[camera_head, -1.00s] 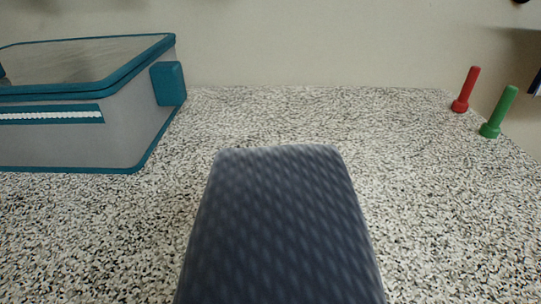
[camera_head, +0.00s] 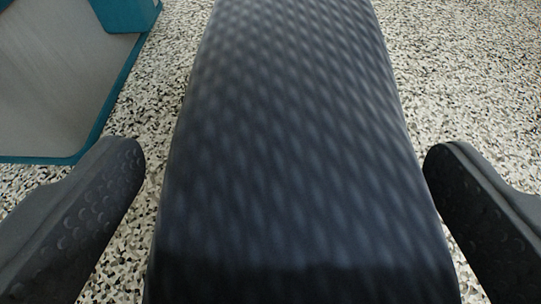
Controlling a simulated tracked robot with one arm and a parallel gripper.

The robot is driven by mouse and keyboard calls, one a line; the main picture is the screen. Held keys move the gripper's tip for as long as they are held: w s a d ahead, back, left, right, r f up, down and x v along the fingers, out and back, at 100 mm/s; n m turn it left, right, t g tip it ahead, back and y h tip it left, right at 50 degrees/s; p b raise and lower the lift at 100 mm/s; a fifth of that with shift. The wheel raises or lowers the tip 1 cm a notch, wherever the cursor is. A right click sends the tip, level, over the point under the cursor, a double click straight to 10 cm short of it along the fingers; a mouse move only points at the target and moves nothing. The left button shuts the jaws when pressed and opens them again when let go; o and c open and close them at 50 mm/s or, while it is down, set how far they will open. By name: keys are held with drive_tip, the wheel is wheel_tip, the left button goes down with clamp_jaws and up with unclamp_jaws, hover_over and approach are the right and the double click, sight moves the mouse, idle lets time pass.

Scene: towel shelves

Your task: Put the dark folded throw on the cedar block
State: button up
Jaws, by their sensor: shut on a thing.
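The dark folded throw (camera_head: 290,120), navy-black with a woven dimpled pattern, fills the middle of the view from top to bottom. My gripper (camera_head: 284,158) has one dark, bumpy finger on each side of it and is shut on the throw. The left finger shows a thin strip of floor between it and the throw in the picture; the right finger lies close against the throw's right edge. The throw's far end runs out of the top of the view. The cedar block is not in view.
A grey storage case with teal edging (camera_head: 60,70) stands at the upper left, close to the left finger. The speckled black-and-white surface (camera_head: 470,70) is clear at the upper right.

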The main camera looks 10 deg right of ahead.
drive_tip(key=shift+w+f, duration=0.1)
drive_tip(key=shift+f, duration=1.65)
drive_tip(key=o, duration=0.9)
drive_tip(key=v, duration=1.2)
drive_tip(key=shift+r, duration=0.1)
